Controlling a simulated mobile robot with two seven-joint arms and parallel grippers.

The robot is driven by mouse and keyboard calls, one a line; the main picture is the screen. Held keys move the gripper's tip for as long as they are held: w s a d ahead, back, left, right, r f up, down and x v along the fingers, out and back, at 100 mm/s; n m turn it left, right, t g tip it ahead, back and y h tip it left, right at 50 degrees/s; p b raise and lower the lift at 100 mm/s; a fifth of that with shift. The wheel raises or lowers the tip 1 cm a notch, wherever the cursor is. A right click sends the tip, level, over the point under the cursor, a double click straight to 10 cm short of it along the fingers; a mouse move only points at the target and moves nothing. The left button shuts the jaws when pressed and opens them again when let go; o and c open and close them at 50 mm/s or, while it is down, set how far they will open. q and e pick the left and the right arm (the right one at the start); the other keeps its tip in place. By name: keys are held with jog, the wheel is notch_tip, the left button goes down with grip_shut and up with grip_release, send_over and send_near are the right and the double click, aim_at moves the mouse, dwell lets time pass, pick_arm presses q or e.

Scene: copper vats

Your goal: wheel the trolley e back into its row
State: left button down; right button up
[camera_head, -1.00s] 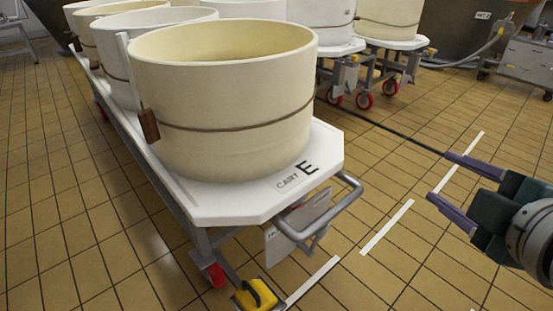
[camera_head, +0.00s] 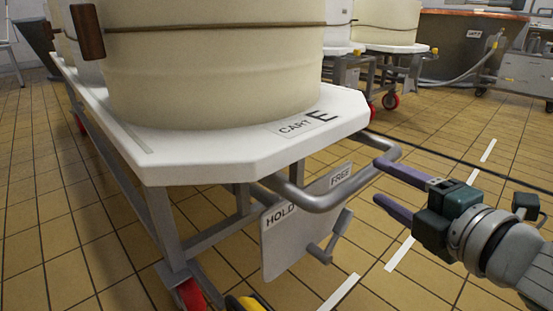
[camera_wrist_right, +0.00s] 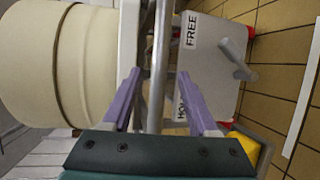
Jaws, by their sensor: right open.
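Trolley E (camera_head: 215,165) has a white deck marked "CART E" and carries a big cream vat (camera_head: 210,75) with a brown band. A grey tubular handle (camera_head: 325,200) sticks out from its near end. Below it a grey plate (camera_head: 283,245) reads "HOLD" and "FREE" and bears a small lever (camera_head: 330,240); which word the lever points at, I cannot tell. My right gripper (camera_head: 379,180) is open at the handle's right part. In the wrist view a grey bar passes between its fingers (camera_wrist_right: 158,95); contact is unclear. My left gripper is not in view.
A yellow object (camera_head: 246,302) sits on the floor by the trolley's red front wheel (camera_head: 190,295). White dashes (camera_head: 400,253) mark the tiled floor at the right. Other vats stand on trolleys behind, with a hose (camera_head: 465,75) and a copper-coloured vat (camera_head: 455,38) farther back.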

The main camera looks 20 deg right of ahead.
aim_at(372, 178)
jog(key=w+b, duration=0.1)
jog(key=w, duration=0.2)
jog(key=w+f+b, duration=0.1)
jog(key=w+b, duration=0.1)
jog(key=w, duration=0.1)
jog(key=shift+w+f, duration=0.15)
jog(key=shift+w, duration=0.8)
grip_shut()
dwell(0.5)
